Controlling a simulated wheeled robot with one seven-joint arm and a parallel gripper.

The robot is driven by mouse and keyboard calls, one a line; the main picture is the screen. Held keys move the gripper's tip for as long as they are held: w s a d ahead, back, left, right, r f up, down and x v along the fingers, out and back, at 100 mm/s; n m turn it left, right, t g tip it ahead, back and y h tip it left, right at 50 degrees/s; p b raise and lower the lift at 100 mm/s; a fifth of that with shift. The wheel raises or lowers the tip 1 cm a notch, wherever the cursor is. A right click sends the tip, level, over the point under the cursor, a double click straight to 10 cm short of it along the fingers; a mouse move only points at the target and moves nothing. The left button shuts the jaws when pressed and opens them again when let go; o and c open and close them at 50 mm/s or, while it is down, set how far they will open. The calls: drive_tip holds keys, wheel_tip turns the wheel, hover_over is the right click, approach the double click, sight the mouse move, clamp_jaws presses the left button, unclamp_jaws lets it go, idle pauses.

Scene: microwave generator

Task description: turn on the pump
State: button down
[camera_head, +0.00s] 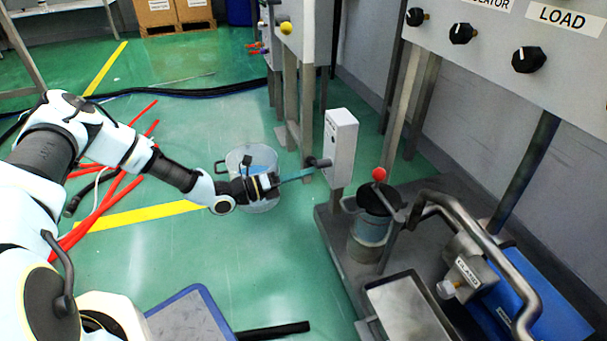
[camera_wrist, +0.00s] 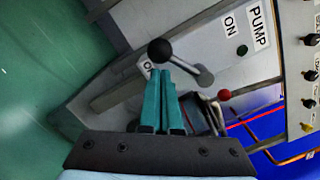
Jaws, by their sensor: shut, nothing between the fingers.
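The pump switch box (camera_head: 341,148) is a pale grey box on a post at the right of my arm. Its face shows in the wrist view (camera_wrist: 195,45), with the labels PUMP and ON and a small dark green round part (camera_wrist: 242,50). A grey lever with a black ball knob (camera_wrist: 160,50) sticks out of it; the knob also shows in the head view (camera_head: 320,162). The knob end lies by a second label, partly hidden, of which an "O" shows. My gripper (camera_head: 307,175) is shut and empty, its teal fingertips (camera_wrist: 160,73) close beside the knob; contact cannot be told.
A red-knobbed valve (camera_head: 379,174) and a blue motor with bent pipes (camera_head: 540,295) stand to the right. A clear bucket (camera_head: 250,160) is on the floor behind my gripper. A panel with black dials (camera_head: 528,60) is at upper right. Red tubes (camera_head: 100,215) lie at left.

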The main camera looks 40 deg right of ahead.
sight(309, 159)
drive_tip(key=shift+w+d+r+m+p, duration=0.15)
drive_tip(key=shift+w+r+m+p, duration=0.15)
drive_tip(key=shift+m+p, duration=0.45)
drive_tip(key=shift+w+d+r+m+p, duration=0.1)
drive_tip(key=shift+w+r+m+p, duration=0.25)
drive_tip(key=shift+m+p, duration=0.35)
drive_tip(key=m+p, duration=0.1)
drive_tip(key=r+m+p, duration=0.1)
drive_tip(key=m, duration=0.1)
drive_tip(key=shift+w+d+r+g, duration=0.15)
drive_tip(key=shift+w+g, duration=0.15)
drive_tip(key=shift+g, duration=0.1)
drive_tip(key=r+m+p, duration=0.1)
drive_tip(key=m, duration=0.1)
drive_tip(key=r+m+p, duration=0.2)
drive_tip(key=m+p, duration=0.1)
drive_tip(key=shift+w+d+m+g, duration=0.1)
drive_tip(key=shift+w+m+g, duration=0.2)
drive_tip(key=shift+m, duration=0.05)
